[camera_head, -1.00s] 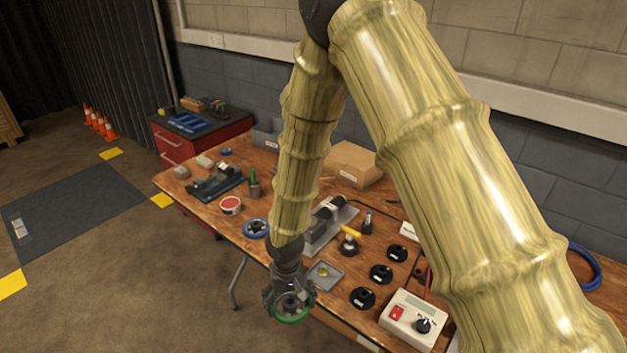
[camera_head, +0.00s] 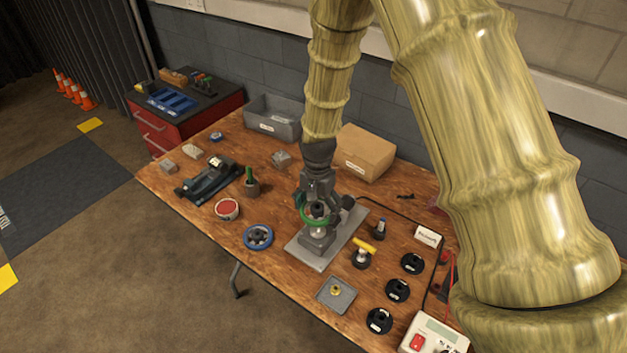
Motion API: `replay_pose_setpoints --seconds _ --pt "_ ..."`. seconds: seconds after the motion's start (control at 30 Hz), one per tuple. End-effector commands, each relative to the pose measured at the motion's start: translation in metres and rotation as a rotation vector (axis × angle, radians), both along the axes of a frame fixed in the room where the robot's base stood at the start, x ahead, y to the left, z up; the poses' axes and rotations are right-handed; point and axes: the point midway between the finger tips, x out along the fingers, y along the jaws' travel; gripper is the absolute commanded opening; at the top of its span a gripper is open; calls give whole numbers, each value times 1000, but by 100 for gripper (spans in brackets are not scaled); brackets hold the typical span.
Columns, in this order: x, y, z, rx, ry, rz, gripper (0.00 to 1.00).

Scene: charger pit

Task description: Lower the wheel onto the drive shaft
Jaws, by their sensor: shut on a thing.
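My gripper (camera_head: 317,197) is shut on a green-rimmed wheel (camera_head: 304,220) and points down over the bench. The wheel is about level, over a grey motor block (camera_head: 318,243) on a light grey base plate (camera_head: 302,256). The drive shaft is hidden behind the wheel and my gripper. I cannot tell whether the wheel touches the shaft or hangs just above it. A second wheel with a blue rim (camera_head: 258,237) lies on the bench to the left of the base plate.
A small grey tray (camera_head: 350,297) with a brass piece and several black round parts (camera_head: 397,290) lie at the front right. A yellow-handled tool (camera_head: 364,247) stands close right of the plate. A cardboard box (camera_head: 366,152) and grey bin (camera_head: 273,118) stand behind.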

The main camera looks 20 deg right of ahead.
Motion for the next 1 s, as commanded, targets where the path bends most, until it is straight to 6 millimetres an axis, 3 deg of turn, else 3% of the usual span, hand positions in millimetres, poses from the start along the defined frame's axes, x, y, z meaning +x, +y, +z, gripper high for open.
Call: replay_pose_setpoints --seconds 0.27,1.0 --pt "5 -6 6 6 -2 -55 55" --pt "5 -7 -36 6 -4 -55 55"
